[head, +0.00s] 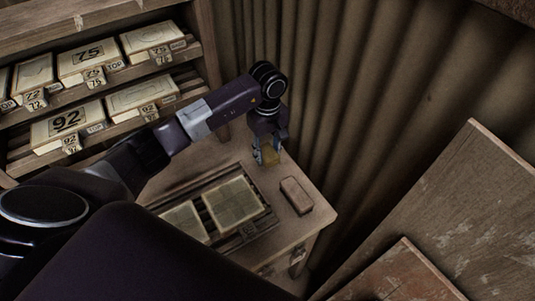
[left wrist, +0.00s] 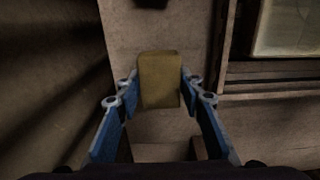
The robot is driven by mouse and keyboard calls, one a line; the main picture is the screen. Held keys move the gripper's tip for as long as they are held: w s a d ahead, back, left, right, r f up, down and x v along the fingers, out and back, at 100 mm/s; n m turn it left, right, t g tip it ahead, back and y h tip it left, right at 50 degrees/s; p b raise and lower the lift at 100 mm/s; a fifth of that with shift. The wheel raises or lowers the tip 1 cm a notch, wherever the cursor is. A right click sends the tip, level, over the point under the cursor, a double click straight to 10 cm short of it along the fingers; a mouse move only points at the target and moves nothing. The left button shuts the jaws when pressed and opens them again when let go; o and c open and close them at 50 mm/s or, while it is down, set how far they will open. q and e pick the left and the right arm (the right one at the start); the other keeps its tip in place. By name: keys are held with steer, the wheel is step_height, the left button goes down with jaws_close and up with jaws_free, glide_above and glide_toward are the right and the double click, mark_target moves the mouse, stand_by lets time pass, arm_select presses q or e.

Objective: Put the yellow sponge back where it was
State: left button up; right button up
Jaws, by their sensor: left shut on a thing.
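The yellow sponge (head: 273,156) is between the fingers of my left gripper (head: 268,153), at the back of the wooden bench (head: 195,172) near the corrugated wall. In the left wrist view the sponge (left wrist: 160,82) is a dull yellow block, and the blue-grey fingers of my left gripper (left wrist: 158,88) are shut on its two sides. I cannot tell whether the sponge touches the bench or hangs just above it. My right gripper is not in view.
A brown block (head: 296,195) with rounded corners lies on the bench in front of the sponge. A dark slatted frame (head: 209,211) with two pale tiles is to its left. Shelves with numbered boxes (head: 91,58) stand at the left. Boards (head: 450,200) lean at the right.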

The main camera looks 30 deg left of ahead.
arm_select(q)
steer(key=shift+f, duration=0.95)
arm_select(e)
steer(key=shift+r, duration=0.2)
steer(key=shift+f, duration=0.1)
arm_select(q)
steer(key=shift+f, duration=0.2)
steer(key=o, duration=1)
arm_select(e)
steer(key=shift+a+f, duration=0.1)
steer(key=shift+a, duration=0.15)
arm_select(q)
steer(key=shift+r, duration=0.2)
